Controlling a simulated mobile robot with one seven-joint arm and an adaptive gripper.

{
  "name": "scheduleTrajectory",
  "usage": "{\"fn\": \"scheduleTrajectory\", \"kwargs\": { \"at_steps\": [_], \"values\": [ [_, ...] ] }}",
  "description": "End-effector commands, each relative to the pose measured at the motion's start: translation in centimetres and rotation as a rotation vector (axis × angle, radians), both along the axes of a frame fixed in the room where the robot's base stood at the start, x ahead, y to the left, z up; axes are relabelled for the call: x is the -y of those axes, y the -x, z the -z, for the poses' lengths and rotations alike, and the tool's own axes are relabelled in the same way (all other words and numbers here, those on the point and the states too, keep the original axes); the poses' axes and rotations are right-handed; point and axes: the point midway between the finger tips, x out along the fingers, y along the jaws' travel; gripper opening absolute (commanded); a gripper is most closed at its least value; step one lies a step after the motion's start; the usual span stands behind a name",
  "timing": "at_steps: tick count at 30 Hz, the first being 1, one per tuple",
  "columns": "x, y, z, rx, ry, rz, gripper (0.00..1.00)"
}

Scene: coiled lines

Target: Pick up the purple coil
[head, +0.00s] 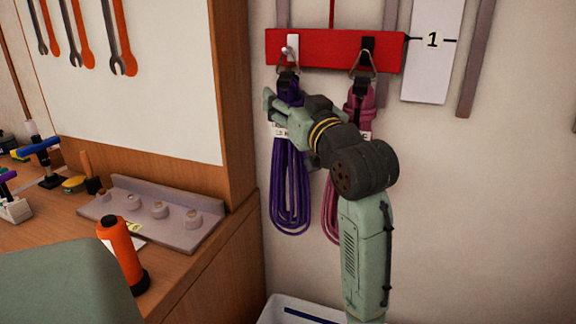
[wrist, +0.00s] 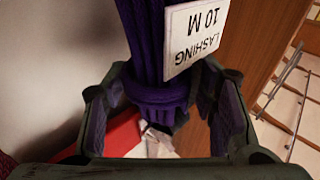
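The purple coil (head: 290,190) hangs in long loops from the left hook of a red rack (head: 330,50) on the wall. My gripper (head: 277,104) is at its bound upper part, just below the hook. In the wrist view, the purple coil (wrist: 150,45) runs between the two fingers of my gripper (wrist: 160,100), with a white tag (wrist: 195,35) reading "LASHING 10 M" upside down. The fingers stand apart on either side of the coil's wrapped band, with a gap visible on the right. Whether the left finger touches the coil is hard to tell.
A pink coil (head: 360,105) hangs from the right hook, close beside and partly behind my arm. A wooden cabinet edge (head: 240,100) stands to the left. A workbench (head: 170,262) holds an orange flashlight (head: 120,255). A white bin (head: 290,312) is below the coils.

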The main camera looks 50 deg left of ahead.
Motion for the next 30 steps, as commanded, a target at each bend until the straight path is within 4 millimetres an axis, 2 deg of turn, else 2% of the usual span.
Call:
{"fn": "scheduleTrajectory", "kwargs": {
  "at_steps": [2,22,30],
  "values": [
    [0.01,0.0,-0.01,0.0,0.0,0.0,0.45],
    [0.01,0.0,-0.01,0.0,0.0,0.0,0.0],
    [0.07,0.02,-0.16,0.002,-0.004,0.0,0.0]
  ]
}}
